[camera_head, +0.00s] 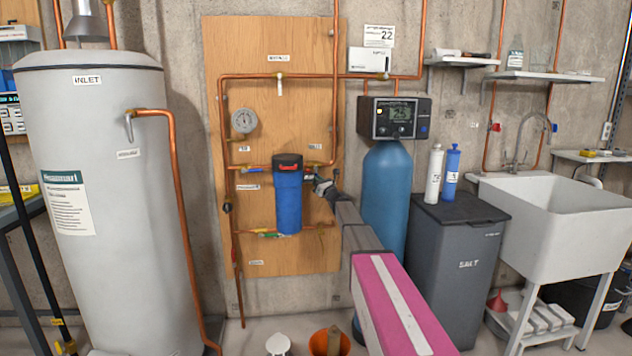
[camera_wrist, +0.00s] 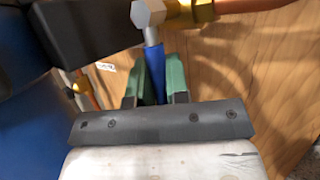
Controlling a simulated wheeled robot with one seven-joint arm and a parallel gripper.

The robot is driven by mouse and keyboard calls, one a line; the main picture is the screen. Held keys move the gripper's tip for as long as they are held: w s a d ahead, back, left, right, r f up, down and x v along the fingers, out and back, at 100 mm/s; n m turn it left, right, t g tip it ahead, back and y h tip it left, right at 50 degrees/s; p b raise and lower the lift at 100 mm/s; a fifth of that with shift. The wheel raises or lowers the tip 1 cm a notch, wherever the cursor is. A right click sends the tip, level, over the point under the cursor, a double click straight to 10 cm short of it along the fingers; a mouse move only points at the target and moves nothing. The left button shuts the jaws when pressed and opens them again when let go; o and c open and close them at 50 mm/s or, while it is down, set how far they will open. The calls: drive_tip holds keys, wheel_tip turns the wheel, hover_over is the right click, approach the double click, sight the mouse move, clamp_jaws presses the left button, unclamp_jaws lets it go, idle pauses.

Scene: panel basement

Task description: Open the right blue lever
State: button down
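The blue filter housing (camera_head: 288,205) with a black cap hangs on the wooden panel. The right blue lever (camera_wrist: 153,62) hangs below a silver hex nut beside a brass fitting on the copper pipe in the wrist view. My gripper (camera_wrist: 156,80) has green fingers on both sides of this lever, with almost no gap, and appears shut on it. In the head view my gripper (camera_head: 320,186) is just right of the filter and covers the lever. Another blue lever (camera_head: 252,170) lies along the pipe left of the filter.
A dark filter part (camera_wrist: 85,30) is close on the left in the wrist view. Copper pipes (camera_head: 335,110) run over the panel. An orange bucket (camera_head: 328,343) is on the floor below.

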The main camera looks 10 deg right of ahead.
drive_tip(key=shift+d, duration=0.1)
drive_tip(key=d+r+n+g+h, duration=0.5)
drive_tip(key=n+g+h, duration=0.2)
drive_tip(key=n, duration=0.6)
drive_tip(key=shift+r+n+g, duration=0.2)
drive_tip(key=shift+n+g, duration=0.1)
drive_tip(key=shift+g, duration=0.3)
idle(0.4)
drive_tip(key=shift+d, duration=0.1)
idle(0.3)
drive_tip(key=c, duration=1.1)
unclamp_jaws()
